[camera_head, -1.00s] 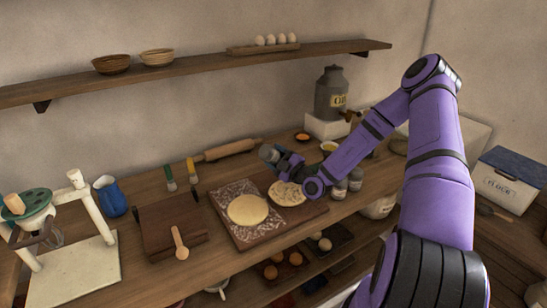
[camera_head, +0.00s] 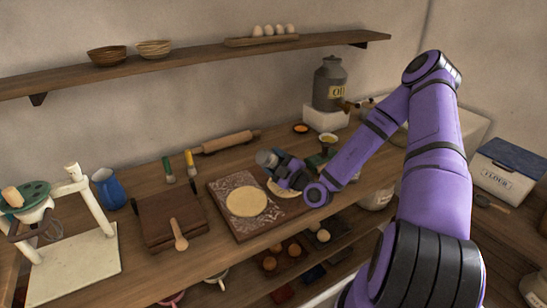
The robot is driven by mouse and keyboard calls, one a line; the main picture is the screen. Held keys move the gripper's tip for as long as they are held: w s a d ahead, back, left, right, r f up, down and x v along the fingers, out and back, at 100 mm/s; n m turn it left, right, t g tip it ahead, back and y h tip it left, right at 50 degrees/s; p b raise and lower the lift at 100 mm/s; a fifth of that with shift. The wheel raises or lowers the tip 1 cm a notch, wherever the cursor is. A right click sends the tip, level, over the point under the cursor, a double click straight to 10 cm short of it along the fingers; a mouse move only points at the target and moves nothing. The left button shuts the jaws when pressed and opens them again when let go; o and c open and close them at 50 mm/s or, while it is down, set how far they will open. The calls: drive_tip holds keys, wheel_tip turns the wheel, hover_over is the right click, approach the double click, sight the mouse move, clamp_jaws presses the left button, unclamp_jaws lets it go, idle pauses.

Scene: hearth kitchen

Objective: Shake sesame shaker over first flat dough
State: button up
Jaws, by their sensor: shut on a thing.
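My gripper (camera_head: 278,163) is shut on a small grey-lidded shaker (camera_head: 266,157), held tilted over the back right part of the floured board. One flat dough (camera_head: 247,202) lies in full view on the dark floured board (camera_head: 233,181), to the left of my gripper. A second flat dough (camera_head: 281,191) lies to the right, mostly hidden under my gripper and wrist. I cannot make out sesame on either dough from here.
A rolling pin (camera_head: 225,142) and two brushes (camera_head: 168,170) lie behind the board. A wooden box (camera_head: 160,222) with a wooden spoon (camera_head: 179,233) is at left. A wall shelf (camera_head: 200,62) runs above.

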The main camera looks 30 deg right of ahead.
drive_tip(key=shift+s+a, duration=0.15)
drive_tip(key=shift+a, duration=0.5)
drive_tip(key=shift+d, duration=0.6)
